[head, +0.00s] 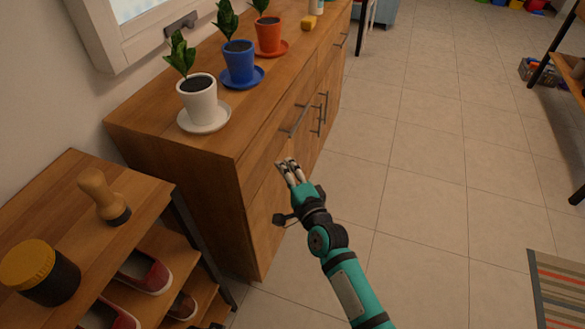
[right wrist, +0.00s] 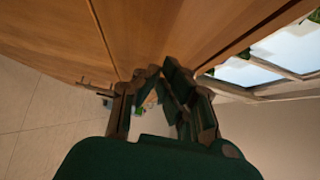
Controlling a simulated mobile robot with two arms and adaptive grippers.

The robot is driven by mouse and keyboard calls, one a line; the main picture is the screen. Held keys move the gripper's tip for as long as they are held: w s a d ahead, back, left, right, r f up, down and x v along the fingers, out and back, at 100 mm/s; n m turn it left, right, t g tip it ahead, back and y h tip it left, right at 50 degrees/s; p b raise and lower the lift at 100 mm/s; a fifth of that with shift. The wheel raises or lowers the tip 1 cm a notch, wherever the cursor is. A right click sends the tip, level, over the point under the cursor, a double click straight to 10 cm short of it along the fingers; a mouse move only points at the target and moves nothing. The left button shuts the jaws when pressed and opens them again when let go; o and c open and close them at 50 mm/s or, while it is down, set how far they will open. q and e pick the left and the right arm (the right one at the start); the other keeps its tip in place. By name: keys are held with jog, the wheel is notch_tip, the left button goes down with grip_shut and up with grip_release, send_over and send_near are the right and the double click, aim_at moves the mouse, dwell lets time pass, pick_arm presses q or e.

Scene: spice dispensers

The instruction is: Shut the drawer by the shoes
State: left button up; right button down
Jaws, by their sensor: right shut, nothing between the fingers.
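The wooden cabinet (head: 150,125) stands against the wall, beside the shoe rack (head: 160,195). The upper drawer (head: 262,148) at its near end has a grey bar handle (head: 296,121) and looks flush or nearly flush with the front; a small gap cannot be ruled out. My right gripper (head: 287,166) is shut and empty, just below the handle and close to the drawer front. Contact cannot be told. In the right wrist view, the fingers (right wrist: 163,90) are close to wood panels. Red shoes (head: 145,272) sit on the rack. My left gripper is out of view.
On the cabinet stand potted plants in white (head: 200,103), blue (head: 239,65) and orange (head: 268,38) pots. A black jar (head: 52,283) and a wooden-handled brush (head: 103,195) are on the rack. The tiled floor (head: 420,150) right of my arm is clear; a striped rug (head: 560,290) lies beyond.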

jog(key=p+v, duration=0.1)
jog(key=v, duration=0.8)
jog(key=s+d+f+n+g+h, duration=0.2)
jog(key=s+d+f+n+g, duration=0.25)
jog(key=f, duration=0.55)
jog(key=s+d+f+n+g+h, duration=0.25)
jog(key=s+d+f, duration=0.35)
jog(key=f, duration=0.5)
jog(key=s+d+f+n+g+h, duration=0.2)
jog(key=s+d+f+n+g, duration=0.15)
jog(key=s+f, duration=0.5)
jog(key=s+d+f+n+g+h, duration=0.2)
jog(key=s+d+f+n+g, duration=0.15)
jog(key=s+d+f, duration=0.45)
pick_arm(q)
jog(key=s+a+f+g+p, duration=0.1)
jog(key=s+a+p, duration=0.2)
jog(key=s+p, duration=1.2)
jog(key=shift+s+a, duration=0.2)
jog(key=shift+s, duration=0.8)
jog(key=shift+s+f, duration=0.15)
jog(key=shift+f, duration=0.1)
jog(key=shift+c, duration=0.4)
pick_arm(e)
jog(key=s+d+r, duration=0.2)
jog(key=s, duration=1.4)
jog(key=shift+s+d+r+n+g, duration=0.2)
jog(key=shift+r+n+g, duration=0.1)
jog(key=shift+g, duration=0.1)
